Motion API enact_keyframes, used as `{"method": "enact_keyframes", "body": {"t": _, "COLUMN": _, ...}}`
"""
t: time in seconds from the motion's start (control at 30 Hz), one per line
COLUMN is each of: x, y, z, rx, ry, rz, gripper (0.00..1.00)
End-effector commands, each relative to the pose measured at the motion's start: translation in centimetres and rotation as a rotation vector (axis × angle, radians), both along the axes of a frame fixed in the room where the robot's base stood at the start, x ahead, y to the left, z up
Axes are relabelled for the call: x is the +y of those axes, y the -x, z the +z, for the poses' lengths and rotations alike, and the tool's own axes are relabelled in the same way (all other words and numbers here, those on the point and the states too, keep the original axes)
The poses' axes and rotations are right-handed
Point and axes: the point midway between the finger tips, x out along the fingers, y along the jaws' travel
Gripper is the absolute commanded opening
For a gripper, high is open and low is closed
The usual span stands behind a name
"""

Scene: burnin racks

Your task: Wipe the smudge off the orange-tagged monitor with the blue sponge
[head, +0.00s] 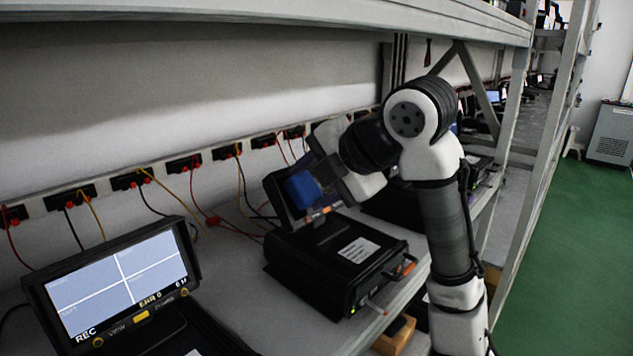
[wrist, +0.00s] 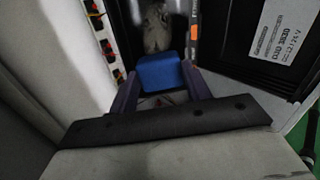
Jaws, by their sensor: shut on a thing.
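The orange-tagged monitor (head: 272,191) stands tilted on a black unit on the shelf; its orange tag (head: 318,213) shows at the lower edge. In the wrist view the monitor's dark screen (wrist: 138,12) carries a pale brownish smudge (wrist: 157,28), with the orange tag (wrist: 195,30) to its right. My gripper (wrist: 160,82) is shut on the blue sponge (wrist: 160,70), held between both fingers. The sponge (head: 303,188) is in front of the screen in the head view, covering part of it. I cannot tell whether it touches the glass.
A black unit (head: 310,262) with a white label sits below the monitor. Another monitor (head: 120,285) with a lit screen stands at the near left. Red, yellow and black cables run from wall sockets behind. A rack post (head: 510,95) rises at right; an upper shelf (head: 300,17) hangs overhead.

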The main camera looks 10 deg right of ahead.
Motion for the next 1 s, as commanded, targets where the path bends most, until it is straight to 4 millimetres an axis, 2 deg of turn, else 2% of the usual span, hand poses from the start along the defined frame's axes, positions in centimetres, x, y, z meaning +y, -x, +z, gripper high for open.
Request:
{"method": "enact_keyframes", "body": {"t": 0.17, "x": -0.2, "y": -0.2, "z": 0.0, "rx": 0.001, "ry": -0.002, "rz": -0.001, "gripper": 0.30}}
{"method": "enact_keyframes", "body": {"t": 0.5, "x": -2.7, "y": -1.6, "z": 0.2, "rx": 0.001, "ry": -0.001, "rz": -0.001, "gripper": 0.30}}
{"method": "enact_keyframes", "body": {"t": 0.77, "x": -3.5, "y": -2.0, "z": 0.2, "rx": 0.000, "ry": 0.000, "rz": -0.001, "gripper": 0.30}}
{"method": "enact_keyframes", "body": {"t": 1.0, "x": -5.2, "y": -3.2, "z": 0.2, "rx": 0.002, "ry": -0.002, "rz": -0.001, "gripper": 0.30}}
